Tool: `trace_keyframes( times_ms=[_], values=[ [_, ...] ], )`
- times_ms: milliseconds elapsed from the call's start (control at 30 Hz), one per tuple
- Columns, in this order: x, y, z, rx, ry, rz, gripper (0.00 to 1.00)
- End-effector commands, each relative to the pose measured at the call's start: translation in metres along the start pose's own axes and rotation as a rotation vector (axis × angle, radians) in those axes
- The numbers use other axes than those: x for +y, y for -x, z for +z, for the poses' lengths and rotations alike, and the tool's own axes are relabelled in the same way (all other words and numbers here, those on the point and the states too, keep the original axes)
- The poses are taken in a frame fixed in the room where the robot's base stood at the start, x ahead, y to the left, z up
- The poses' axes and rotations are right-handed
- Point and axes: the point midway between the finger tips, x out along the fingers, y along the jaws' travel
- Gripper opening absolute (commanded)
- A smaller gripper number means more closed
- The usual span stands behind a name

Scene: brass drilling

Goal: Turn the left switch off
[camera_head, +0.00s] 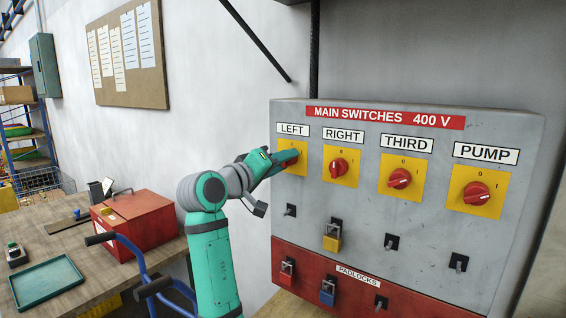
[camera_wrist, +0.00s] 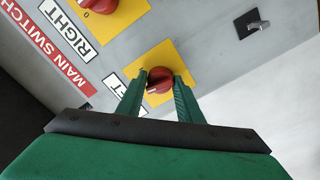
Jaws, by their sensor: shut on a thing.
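The left switch has a red knob (camera_wrist: 160,79) on a yellow plate (camera_head: 299,148), under the label LEFT (camera_head: 293,129) on the grey panel. My gripper (camera_head: 288,159) reaches the panel from the left and covers the knob in the head view. In the wrist view my gripper (camera_wrist: 160,82) has one green finger on each side of the red knob, closed on it. A short white mark shows on the knob's near lower edge. I cannot tell for sure whether it points at on or off.
The right switch (camera_head: 339,168), third switch (camera_head: 399,179) and pump switch (camera_head: 477,193) stand to the right. A yellow padlock (camera_head: 332,240) hangs below the right switch. Red and blue padlocks (camera_head: 327,291) hang on the lower red strip. A red box (camera_head: 140,222) stands on the bench at left.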

Motion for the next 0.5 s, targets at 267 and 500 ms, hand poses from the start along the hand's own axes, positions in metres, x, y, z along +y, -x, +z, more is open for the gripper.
trace_keyframes(
  times_ms=[267, 500],
  values=[
    [-0.001, 0.0012, -0.0012, 0.002, 0.15, -0.002, 0.11],
    [-0.001, 0.0013, -0.0014, 0.003, 0.207, -0.002, 0.11]
  ],
)
